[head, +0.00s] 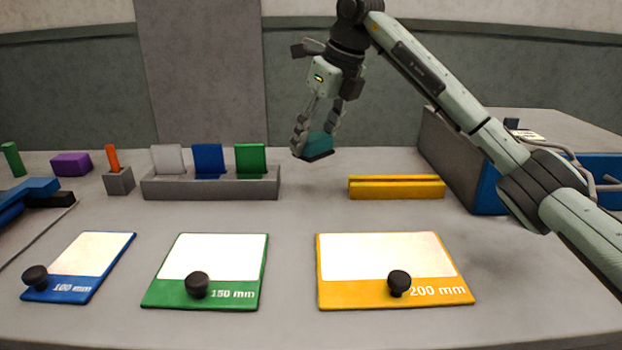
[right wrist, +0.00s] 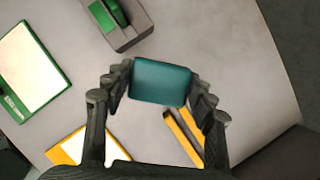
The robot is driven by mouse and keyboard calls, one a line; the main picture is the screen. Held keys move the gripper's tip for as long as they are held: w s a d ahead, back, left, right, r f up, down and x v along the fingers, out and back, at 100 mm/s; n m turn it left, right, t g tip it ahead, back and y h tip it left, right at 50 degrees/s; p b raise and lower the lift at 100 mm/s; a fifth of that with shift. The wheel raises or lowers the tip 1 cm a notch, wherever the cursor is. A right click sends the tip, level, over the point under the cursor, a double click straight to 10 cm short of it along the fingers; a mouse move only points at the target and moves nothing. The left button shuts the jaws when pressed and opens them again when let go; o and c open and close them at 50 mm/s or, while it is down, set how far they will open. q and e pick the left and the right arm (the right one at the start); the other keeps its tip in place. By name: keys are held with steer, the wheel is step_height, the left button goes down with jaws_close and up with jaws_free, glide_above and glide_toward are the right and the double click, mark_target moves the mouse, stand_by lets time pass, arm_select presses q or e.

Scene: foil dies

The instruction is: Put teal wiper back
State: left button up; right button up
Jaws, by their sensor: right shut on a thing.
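The teal wiper (head: 319,144) is between the fingers of my right gripper (head: 317,132), which is shut on it. It has a dark lower edge and is held slightly tilted, between the grey slotted rack and the yellow holder in the head view. In the right wrist view the wiper (right wrist: 160,83) spans the gap between the fingertips (right wrist: 160,91). The grey rack (head: 212,188) holds white (head: 168,159), blue (head: 208,160) and green (head: 251,159) upright plates. The long yellow holder (head: 397,188) looks empty.
Blue (head: 82,265), green (head: 207,270) and yellow (head: 395,268) framed plates with black knobs lie along the front. An orange stick in a grey block (head: 119,181) and a purple block (head: 71,163) stand left. A grey-sided bin (head: 455,157) stands right.

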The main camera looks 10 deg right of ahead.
mark_target(314, 157)
step_height(314, 157, down, 4)
steer(key=shift+s+f, duration=0.1)
steer(key=shift+s, duration=0.05)
step_height(314, 157, down, 4)
steer(key=shift+r, duration=0.2)
arm_select(q)
steer(key=shift+f, duration=0.55)
arm_select(e)
steer(key=shift+f, duration=0.1)
steer(key=shift+f, duration=0.1)
steer(key=o, duration=1.6)
steer(key=shift+c, duration=0.2)
arm_select(q)
steer(key=shift+s+d+r, duration=0.1)
steer(key=shift+r, duration=0.1)
